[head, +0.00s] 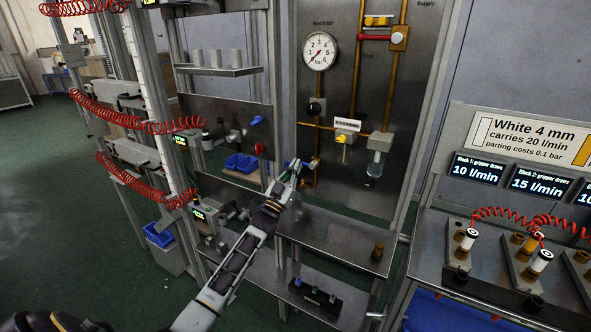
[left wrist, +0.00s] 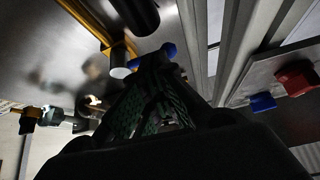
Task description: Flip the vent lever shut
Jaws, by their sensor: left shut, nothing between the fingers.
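My left gripper (head: 296,168) is shut and empty, raised in front of the lower left part of the steel gauge panel (head: 345,190). Its fingertips are beside a small fitting (head: 314,161) on the brass pipe. A blue lever (left wrist: 165,51) shows just past the dark fingers (left wrist: 155,75) in the left wrist view, close to the tips; I cannot tell whether they touch. It looks like the vent lever, but no label for it is readable. The fingers hide part of it in the head view. My right gripper is not in view.
Above are a black knob (head: 315,107) and a pressure gauge (head: 320,51). A yellow handle (head: 342,150) and a clear bowl (head: 375,163) are to the right. A steel shelf (head: 330,238) lies below. Red coiled hoses (head: 120,118) hang at left.

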